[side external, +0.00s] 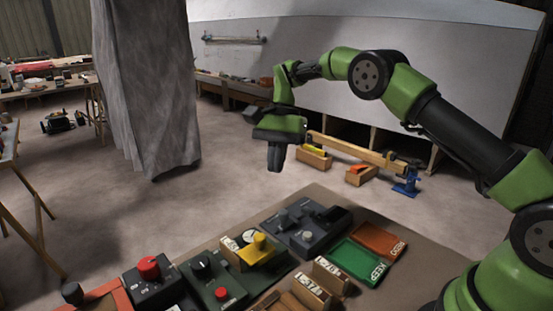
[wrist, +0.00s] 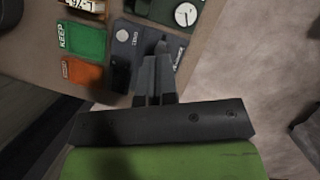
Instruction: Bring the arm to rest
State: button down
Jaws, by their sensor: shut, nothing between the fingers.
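My gripper (side external: 276,157) hangs in the air above and beyond the far edge of the table (side external: 318,201) in the side view. Its fingers point down and are shut, with nothing between them. My arm is raised and bent, reaching in from the right. In the wrist view my gripper (wrist: 154,68) shows with its fingers together, over the grey device at the table's edge. The gripper touches nothing that I can see.
The table holds a grey device (side external: 308,233), a yellow-levered unit (side external: 259,250), a red-knobbed box (side external: 150,275), a green KEEP tray (side external: 357,262) and an orange tray (side external: 379,240). A wooden beam (side external: 350,150) on blocks stands behind. A grey draped column (side external: 150,90) stands left.

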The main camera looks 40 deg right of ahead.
jog(key=shift+r, duration=0.2)
jog(key=s+a+r+n+t+h, duration=0.1)
jog(key=s+r+n+t, duration=0.1)
jog(key=s+r, duration=0.4)
jog(key=s+a+r+n+t, duration=0.1)
jog(key=s+r+n+t, duration=0.15)
jog(key=r, duration=0.55)
jog(key=s+n+t, duration=0.4)
jog(key=s, duration=1.4)
jog(key=shift+a+h, duration=0.4)
jog(key=shift+f+t, duration=0.1)
jog(key=shift+t, duration=0.15)
